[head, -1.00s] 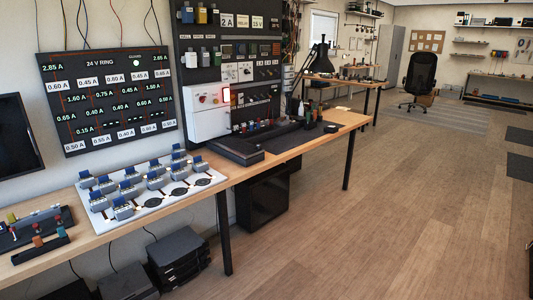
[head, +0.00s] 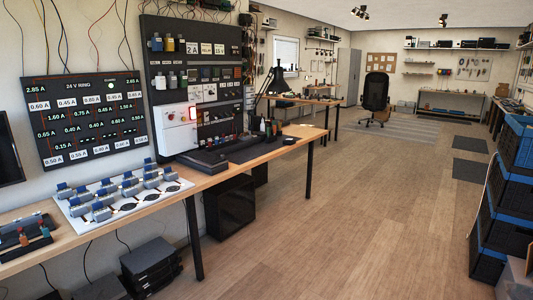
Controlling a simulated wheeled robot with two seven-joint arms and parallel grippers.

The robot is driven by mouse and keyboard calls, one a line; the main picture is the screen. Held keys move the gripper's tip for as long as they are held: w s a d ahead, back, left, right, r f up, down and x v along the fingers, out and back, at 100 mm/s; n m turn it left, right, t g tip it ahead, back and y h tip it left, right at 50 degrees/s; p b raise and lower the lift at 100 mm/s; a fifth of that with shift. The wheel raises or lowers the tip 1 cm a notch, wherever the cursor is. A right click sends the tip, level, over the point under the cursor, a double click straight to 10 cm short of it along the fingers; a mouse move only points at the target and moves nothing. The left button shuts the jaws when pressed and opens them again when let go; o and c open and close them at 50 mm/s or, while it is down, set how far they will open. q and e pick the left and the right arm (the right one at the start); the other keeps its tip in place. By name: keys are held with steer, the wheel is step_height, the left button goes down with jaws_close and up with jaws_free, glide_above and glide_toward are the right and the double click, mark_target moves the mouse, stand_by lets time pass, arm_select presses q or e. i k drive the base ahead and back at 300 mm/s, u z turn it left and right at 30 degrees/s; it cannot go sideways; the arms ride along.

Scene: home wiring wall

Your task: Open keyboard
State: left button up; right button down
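No keyboard can be made out in the head view. A long wooden workbench (head: 225,172) runs along the left wall. On it stands a white board (head: 85,229) with several grey and blue modules (head: 103,211). Above hangs a dark panel (head: 88,122) headed "24 V RING" with current labels. A white box (head: 176,130) with a lit red part is fixed to the black tool board (head: 195,70). A dark flat case or tray (head: 203,161) lies on the bench below it. Neither of my grippers shows.
Wide wooden floor (head: 340,220) is free right of the bench. Blue-and-black crates (head: 497,205) are stacked at the right edge. An office chair (head: 376,95) stands far back. Black boxes (head: 150,265) sit under the bench.

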mark_target(209, 161)
steer(key=z, duration=0.6)
steer(key=i, duration=1.5)
